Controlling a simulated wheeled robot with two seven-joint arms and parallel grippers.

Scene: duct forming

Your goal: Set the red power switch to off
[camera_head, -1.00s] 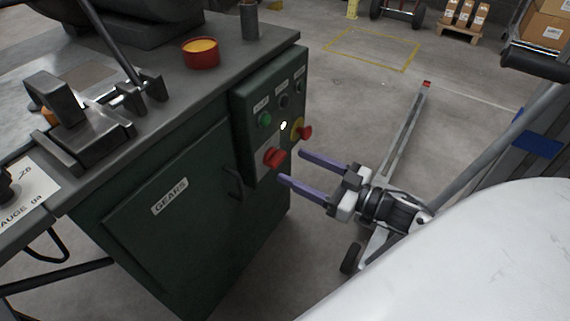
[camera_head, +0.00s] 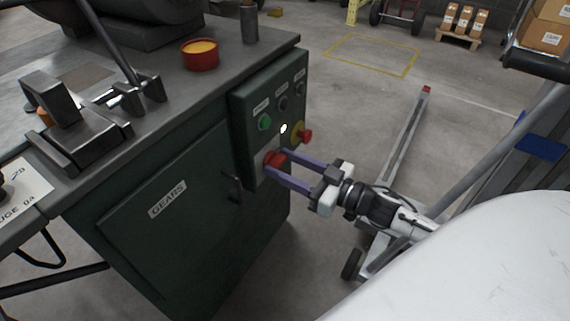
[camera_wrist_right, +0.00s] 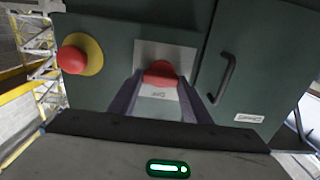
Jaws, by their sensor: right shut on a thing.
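The red power switch (camera_head: 273,158) is a red knob on a pale plate, low on the green control panel (camera_head: 243,108) of the machine. My right gripper (camera_head: 274,161) reaches it from the right, its two purple fingers closed on either side of the knob. In the right wrist view the red switch (camera_wrist_right: 160,73) sits between the fingertips, in front of its metal plate (camera_wrist_right: 180,55). The fingers hide part of the knob's sides, and I cannot read its marking clearly. My left gripper is not in view.
A red emergency button on a yellow disc (camera_head: 305,136) sticks out just right of the switch. A green button (camera_head: 264,122) is above it. The cabinet door handle (camera_head: 232,187) is close by at lower left. A red tin (camera_head: 200,54) stands on the bench top.

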